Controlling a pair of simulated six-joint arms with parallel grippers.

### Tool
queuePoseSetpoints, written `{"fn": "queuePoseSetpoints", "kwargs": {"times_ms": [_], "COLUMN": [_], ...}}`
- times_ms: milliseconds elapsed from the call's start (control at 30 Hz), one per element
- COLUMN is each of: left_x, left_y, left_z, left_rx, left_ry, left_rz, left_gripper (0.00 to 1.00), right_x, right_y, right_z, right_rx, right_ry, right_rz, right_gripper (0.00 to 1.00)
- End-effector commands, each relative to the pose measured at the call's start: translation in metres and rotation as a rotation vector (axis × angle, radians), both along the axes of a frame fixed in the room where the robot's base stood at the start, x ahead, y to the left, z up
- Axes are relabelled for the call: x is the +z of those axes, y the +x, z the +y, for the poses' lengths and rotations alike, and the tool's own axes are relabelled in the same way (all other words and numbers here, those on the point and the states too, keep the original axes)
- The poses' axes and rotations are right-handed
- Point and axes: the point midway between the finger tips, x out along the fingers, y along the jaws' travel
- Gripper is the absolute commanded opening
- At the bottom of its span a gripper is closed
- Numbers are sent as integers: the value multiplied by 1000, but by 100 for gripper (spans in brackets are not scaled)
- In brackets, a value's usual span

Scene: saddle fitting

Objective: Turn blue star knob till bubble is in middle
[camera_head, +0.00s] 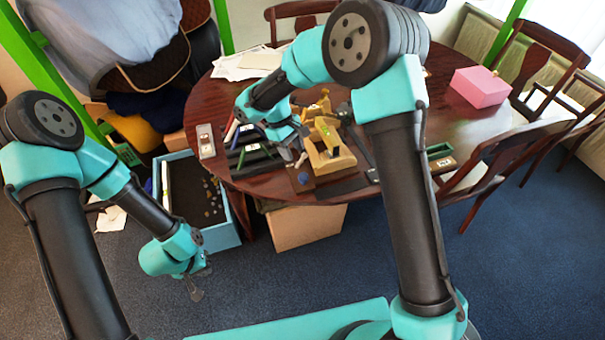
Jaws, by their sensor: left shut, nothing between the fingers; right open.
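A yellow-tan wooden fixture (328,157) stands near the front edge of the round table. A small blue-grey round piece, perhaps the blue star knob (303,178), sits low at its front left on a brown base. A green strip shows on the fixture, but I cannot make out a bubble. My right gripper (297,158) is open just above and left of the fixture, close to the small round piece; I cannot tell whether they touch. My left gripper (195,291) is shut and empty, low over the floor in front of the blue-sided bin.
The blue-sided bin (223,236) with small loose pieces stands left of the round table (450,122). A black rack (254,157), a white-and-grey device (206,141), a green-lined tray (439,151) and a pink box (480,86) are on the table. Chairs surround its right side.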

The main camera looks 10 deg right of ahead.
Motion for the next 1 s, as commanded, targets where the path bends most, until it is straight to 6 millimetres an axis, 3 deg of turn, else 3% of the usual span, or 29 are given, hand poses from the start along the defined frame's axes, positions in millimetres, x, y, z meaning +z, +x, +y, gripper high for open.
{"fn": "queuePoseSetpoints", "kwargs": {"times_ms": [500,700,1000], "left_x": [0,0,0], "left_y": [0,0,0], "left_z": [0,0,0], "left_rx": [0,0,0], "left_ry": [0,0,0], "left_rz": [0,0,0], "left_gripper": [0,0,0], "right_x": [-79,-91,-92], "right_y": [-25,-29,-29], "right_z": [-22,-25,-25], "right_rx": [1,0,0], "right_ry": [-1,0,0], "right_rz": [3,0,0], "right_gripper": [45,45,43]}}
